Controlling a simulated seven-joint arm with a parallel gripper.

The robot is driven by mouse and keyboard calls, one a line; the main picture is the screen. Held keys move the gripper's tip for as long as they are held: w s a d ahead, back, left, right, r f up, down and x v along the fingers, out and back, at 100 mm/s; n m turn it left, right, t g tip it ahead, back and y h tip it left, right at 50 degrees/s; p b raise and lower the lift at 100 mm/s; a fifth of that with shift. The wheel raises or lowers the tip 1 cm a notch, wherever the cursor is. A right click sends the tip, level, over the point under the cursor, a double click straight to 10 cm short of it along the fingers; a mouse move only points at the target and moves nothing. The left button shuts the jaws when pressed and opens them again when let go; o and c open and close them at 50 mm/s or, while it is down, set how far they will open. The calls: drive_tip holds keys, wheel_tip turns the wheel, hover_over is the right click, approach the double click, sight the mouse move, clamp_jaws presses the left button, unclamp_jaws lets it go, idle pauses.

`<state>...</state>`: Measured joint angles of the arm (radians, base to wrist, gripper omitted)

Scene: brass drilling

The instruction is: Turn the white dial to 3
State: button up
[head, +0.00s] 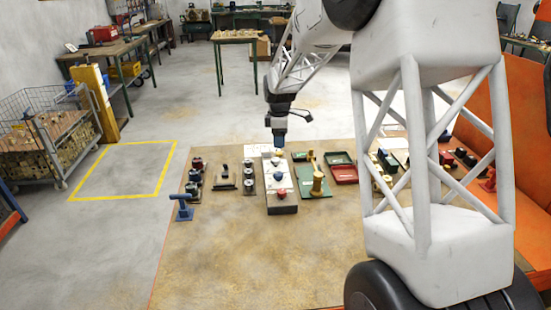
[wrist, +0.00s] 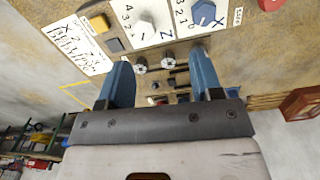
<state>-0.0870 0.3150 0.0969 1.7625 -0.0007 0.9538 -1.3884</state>
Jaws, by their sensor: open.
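The white dial (wrist: 145,25) is in the upper middle of the wrist view, on a white panel (wrist: 122,10) marked with numbers and a Z. Its pointer setting is too small to tell. A blue dial (wrist: 203,13) sits to its right on a section marked X. In the head view the dial block (head: 289,184) stands on the table with a blue and a red dial (head: 282,193) visible. My gripper (head: 279,143) hangs above the far end of this block. In the wrist view my gripper (wrist: 160,57) has its two blue fingers apart, empty, not touching the white dial.
The near part of the table (head: 240,260) is clear.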

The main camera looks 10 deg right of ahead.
sight(276, 159)
drive_tip(key=shift+n, duration=0.5)
drive_tip(key=w+f, duration=0.2)
drive_tip(key=w, duration=0.1)
drive_tip(key=shift+a+f, duration=0.3)
drive_tip(key=shift+a, duration=0.1)
drive_tip(key=shift+f, duration=3.85)
drive_tip(key=c, duration=0.9)
drive_tip(key=shift+c, duration=0.2)
